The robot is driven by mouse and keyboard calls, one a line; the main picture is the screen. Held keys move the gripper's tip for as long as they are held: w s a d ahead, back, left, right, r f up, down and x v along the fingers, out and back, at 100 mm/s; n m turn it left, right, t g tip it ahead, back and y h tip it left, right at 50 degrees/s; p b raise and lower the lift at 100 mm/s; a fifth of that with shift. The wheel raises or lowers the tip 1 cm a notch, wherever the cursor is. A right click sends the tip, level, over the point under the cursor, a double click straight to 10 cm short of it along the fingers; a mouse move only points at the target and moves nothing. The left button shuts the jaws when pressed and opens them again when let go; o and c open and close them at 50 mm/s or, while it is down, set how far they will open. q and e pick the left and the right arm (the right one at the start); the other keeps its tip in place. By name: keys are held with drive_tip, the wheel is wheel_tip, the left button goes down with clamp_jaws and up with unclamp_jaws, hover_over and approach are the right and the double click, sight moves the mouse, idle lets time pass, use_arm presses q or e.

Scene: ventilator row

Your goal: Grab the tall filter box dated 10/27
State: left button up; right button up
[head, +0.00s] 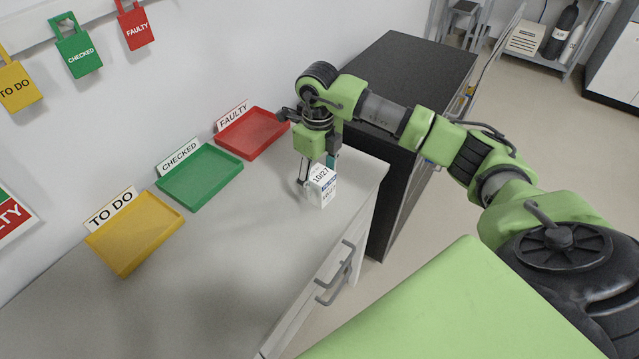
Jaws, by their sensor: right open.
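A white filter box (322,189) stands upright on the counter near its right end, with "10/27" printed on it and a blue band below the date. My right gripper (318,172) points down directly over the box. Its fingers reach down at the box's upper part, one on the left side and one behind on the right. The gripper is open. I cannot tell whether the fingers touch the box. My left gripper is not in view.
Yellow TO DO (135,232), green CHECKED (200,182) and red FAULTY (252,134) trays line the wall side of the counter (230,270). A black cabinet (420,70) adjoins the counter's far end. The counter's front half is clear.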

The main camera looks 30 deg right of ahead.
wheel_tip(320, 180, down, 3)
drive_tip(key=shift+s+d+f+p, duration=0.1)
drive_tip(key=shift+s+f+p, duration=0.1)
drive_tip(key=shift+p, duration=0.15)
drive_tip(key=shift+f, duration=0.1)
drive_tip(key=c, duration=1.2)
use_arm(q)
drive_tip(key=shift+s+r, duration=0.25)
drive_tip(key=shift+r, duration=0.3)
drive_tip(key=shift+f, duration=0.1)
use_arm(e)
drive_tip(key=shift+w, duration=0.1)
